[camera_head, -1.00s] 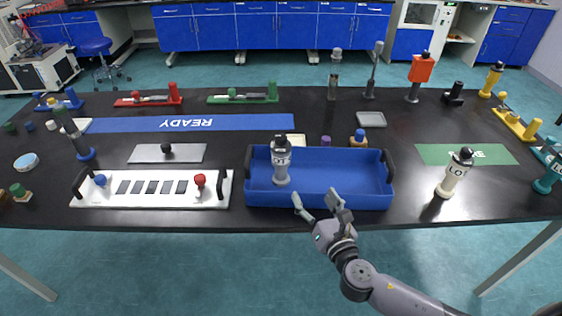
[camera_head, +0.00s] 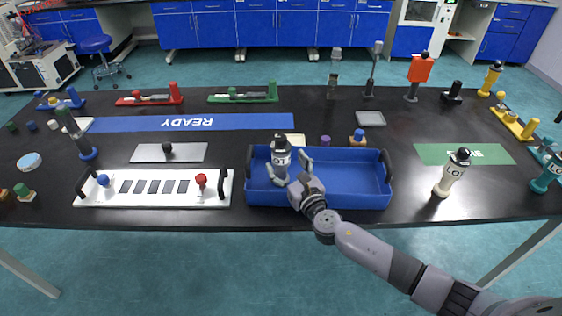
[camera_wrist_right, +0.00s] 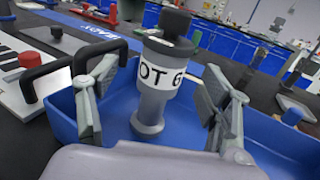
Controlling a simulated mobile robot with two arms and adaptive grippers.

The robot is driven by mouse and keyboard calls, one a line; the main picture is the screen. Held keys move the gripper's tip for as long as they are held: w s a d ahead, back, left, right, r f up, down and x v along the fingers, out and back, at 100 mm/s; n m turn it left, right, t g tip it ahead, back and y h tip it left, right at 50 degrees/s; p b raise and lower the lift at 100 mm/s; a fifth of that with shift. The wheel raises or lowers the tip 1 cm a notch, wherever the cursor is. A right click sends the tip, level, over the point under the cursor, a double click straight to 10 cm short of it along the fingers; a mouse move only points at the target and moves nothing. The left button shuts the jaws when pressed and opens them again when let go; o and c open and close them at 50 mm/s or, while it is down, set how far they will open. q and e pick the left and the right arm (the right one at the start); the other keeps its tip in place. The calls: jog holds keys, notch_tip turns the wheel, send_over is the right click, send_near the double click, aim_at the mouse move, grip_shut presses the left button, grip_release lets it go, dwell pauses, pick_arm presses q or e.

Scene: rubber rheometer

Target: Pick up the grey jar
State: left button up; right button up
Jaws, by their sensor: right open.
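The grey jar (camera_head: 281,158) stands upright in the left part of the blue tray (camera_head: 345,200). It has a black cap and a white label, and in the right wrist view the jar (camera_wrist_right: 154,103) shows "OT 6" on that label. My right gripper (camera_head: 289,172) is open at the jar. In the right wrist view its two fingers (camera_wrist_right: 158,100) stand on either side of the jar, with gaps between them and its body. The palm edge hides a little of the tray near the jar's base. My left gripper is not in view.
The tray's black left handle (camera_head: 249,168) is close to the jar. A white panel (camera_head: 150,200) with a red knob (camera_head: 201,179) lies left of the tray. A cream jar (camera_head: 453,174) stands to the right. The right part of the tray is empty.

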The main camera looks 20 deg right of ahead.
aim_at(285, 158)
jog(key=w, duration=0.5)
jog(key=shift+a, duration=0.1)
jog(key=c, duration=1.3)
jog(key=shift+r, duration=0.1)
jog(key=shift+c, duration=0.4)
jog(key=shift+r, duration=0.1)
